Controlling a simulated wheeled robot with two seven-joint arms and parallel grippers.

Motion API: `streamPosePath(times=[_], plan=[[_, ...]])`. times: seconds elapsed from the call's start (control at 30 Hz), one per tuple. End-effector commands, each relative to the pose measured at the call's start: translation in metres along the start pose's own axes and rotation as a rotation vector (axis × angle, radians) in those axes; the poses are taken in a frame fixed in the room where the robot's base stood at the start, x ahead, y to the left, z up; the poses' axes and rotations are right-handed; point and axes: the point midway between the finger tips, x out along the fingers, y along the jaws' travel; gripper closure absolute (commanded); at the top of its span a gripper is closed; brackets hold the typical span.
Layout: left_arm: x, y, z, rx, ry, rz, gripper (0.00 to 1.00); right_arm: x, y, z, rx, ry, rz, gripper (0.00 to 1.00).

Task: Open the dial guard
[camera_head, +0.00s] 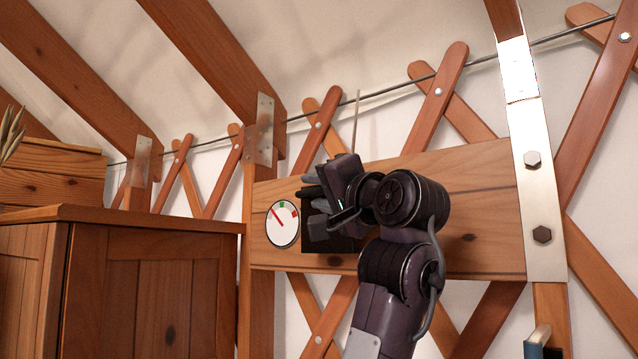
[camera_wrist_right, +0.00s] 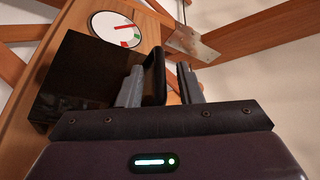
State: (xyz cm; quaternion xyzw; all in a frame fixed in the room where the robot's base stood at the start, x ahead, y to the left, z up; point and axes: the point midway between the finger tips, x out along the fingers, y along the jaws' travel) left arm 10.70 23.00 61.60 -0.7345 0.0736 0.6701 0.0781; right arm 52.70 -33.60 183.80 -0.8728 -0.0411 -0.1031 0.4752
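A round white dial (camera_head: 283,224) with green and red marks and a red needle is on the wooden board. It also shows in the wrist view (camera_wrist_right: 116,28), its face uncovered. A dark, flat guard panel (camera_head: 345,243) is just right of the dial, mostly hidden behind my right gripper (camera_head: 316,207). In the wrist view the dark panel (camera_wrist_right: 85,78) is at left, and a black upright handle (camera_wrist_right: 154,76) stands between my finger pads. The fingers are apart, with a gap visible between the handle and the right finger. My left gripper is out of view.
The wooden board (camera_head: 470,215) is fixed across the wall lattice. A wooden cabinet (camera_head: 140,285) stands at left, near the dial. A metal strap with bolts (camera_head: 540,190) crosses the board's right end. A blue object (camera_head: 537,343) is at lower right.

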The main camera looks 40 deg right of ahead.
Motion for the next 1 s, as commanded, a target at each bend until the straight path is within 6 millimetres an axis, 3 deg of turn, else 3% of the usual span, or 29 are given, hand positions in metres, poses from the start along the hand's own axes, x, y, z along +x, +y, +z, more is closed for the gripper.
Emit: streamPosePath(times=[0.17,0.43,0.77,1.0], plan=[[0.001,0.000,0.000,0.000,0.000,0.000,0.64,0.000,0.001,0.001,0.000,-0.001,0.000,0.67],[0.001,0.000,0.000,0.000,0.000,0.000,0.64,0.000,0.001,0.001,-0.001,0.000,0.000,1.00],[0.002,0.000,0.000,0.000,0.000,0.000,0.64,0.000,0.001,0.001,-0.003,0.000,-0.001,1.00],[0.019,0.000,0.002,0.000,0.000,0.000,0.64,-0.004,0.005,0.010,-0.052,-0.001,-0.021,1.00]])
